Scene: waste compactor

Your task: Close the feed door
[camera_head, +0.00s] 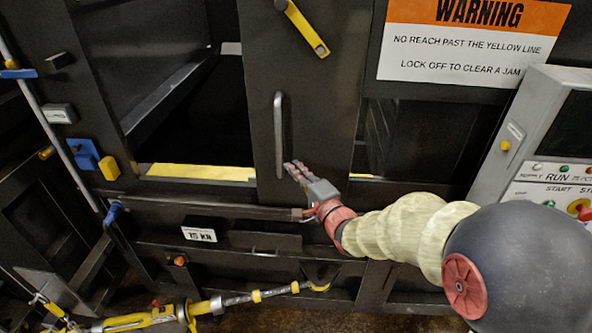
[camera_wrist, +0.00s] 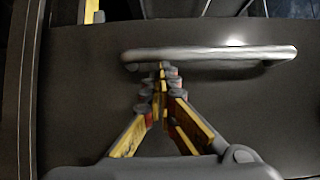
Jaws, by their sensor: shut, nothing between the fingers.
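The feed door is a dark upright panel (camera_head: 318,90) in the head view, with dark open space on both its left and right. A grey vertical bar handle (camera_head: 278,135) is fixed near its left edge. In the wrist view the handle (camera_wrist: 215,55) runs across the picture in front of the dark door face (camera_wrist: 270,110). My gripper (camera_head: 291,167) is shut and empty, beside the lower end of the handle. In the wrist view its fingertips (camera_wrist: 162,68) meet at the handle's near side, toward its left end. Whether they touch it I cannot tell.
A yellow strip (camera_head: 200,172) runs along the sill below the opening. A warning sign (camera_head: 470,40) and a grey control panel (camera_head: 545,150) are at the right. A yellow-and-grey rod (camera_head: 225,303) lies low in front. Blue and yellow fittings (camera_head: 85,155) are at the left.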

